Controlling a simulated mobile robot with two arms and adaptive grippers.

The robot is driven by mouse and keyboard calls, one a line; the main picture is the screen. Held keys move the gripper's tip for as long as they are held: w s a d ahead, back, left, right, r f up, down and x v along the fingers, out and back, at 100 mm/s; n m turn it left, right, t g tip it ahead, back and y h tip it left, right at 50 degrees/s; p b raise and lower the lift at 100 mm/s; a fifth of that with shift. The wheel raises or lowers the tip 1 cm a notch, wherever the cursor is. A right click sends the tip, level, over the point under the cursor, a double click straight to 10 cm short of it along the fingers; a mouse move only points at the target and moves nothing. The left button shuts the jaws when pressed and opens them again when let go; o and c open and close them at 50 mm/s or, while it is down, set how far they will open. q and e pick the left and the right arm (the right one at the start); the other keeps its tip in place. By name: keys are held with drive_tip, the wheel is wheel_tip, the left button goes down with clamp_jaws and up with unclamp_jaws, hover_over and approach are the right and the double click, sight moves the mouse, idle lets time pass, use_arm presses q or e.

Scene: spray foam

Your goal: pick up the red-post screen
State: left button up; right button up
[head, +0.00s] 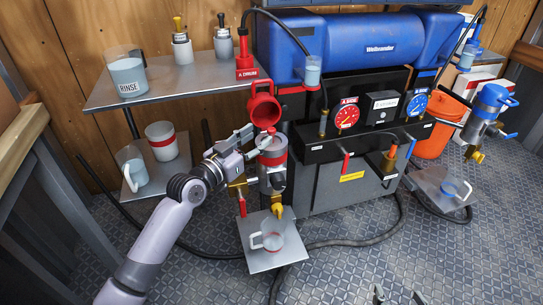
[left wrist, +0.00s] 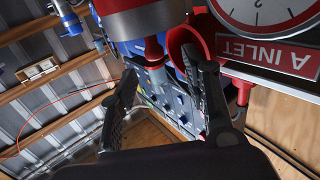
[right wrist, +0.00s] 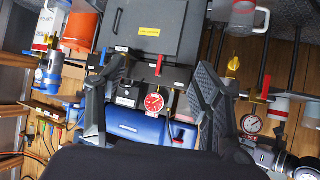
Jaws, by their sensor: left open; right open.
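The red-banded housing (head: 272,158) stands at the front left of the machine, its red cap (head: 263,108) swung open above it. In the left wrist view the picture is upside down; a short grey cylinder, seemingly the red-post screen (left wrist: 154,48), sticks out of the housing (left wrist: 145,18). The red cap (left wrist: 183,42) is beside it. My left gripper (head: 258,145) is open at the housing's mouth, its fingers on either side of the screen with no clear contact. My right gripper (head: 397,295) is open and empty, low at the front, far from the housing.
A clear mug (head: 271,240) stands on a small tray below the housing's yellow valve. A shelf with a rinse beaker (head: 128,75) and bottles is at left. A blue-capped housing (head: 486,105) and orange bucket (head: 436,135) are at right. Hoses cross the floor.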

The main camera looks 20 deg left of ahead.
sight(269, 133)
use_arm(q)
drive_tip(key=x, duration=0.2)
drive_tip(key=b+x, duration=0.1)
drive_tip(key=x, duration=0.2)
drive_tip(key=shift+w+d+f, duration=0.25)
drive_tip(key=shift+d+f, duration=0.05)
drive_tip(key=shift+d, duration=0.15)
drive_tip(key=shift+w, duration=0.2)
use_arm(e)
drive_tip(key=w+a+r+t+y, duration=0.1)
drive_tip(key=w+a+r+t, duration=0.1)
drive_tip(key=r, duration=0.4)
drive_tip(key=shift+w+r+t, duration=0.15)
drive_tip(key=shift+w+t, duration=0.75)
drive_tip(key=shift+t, duration=0.2)
use_arm(q)
drive_tip(key=shift+c, duration=0.2)
clamp_jaws()
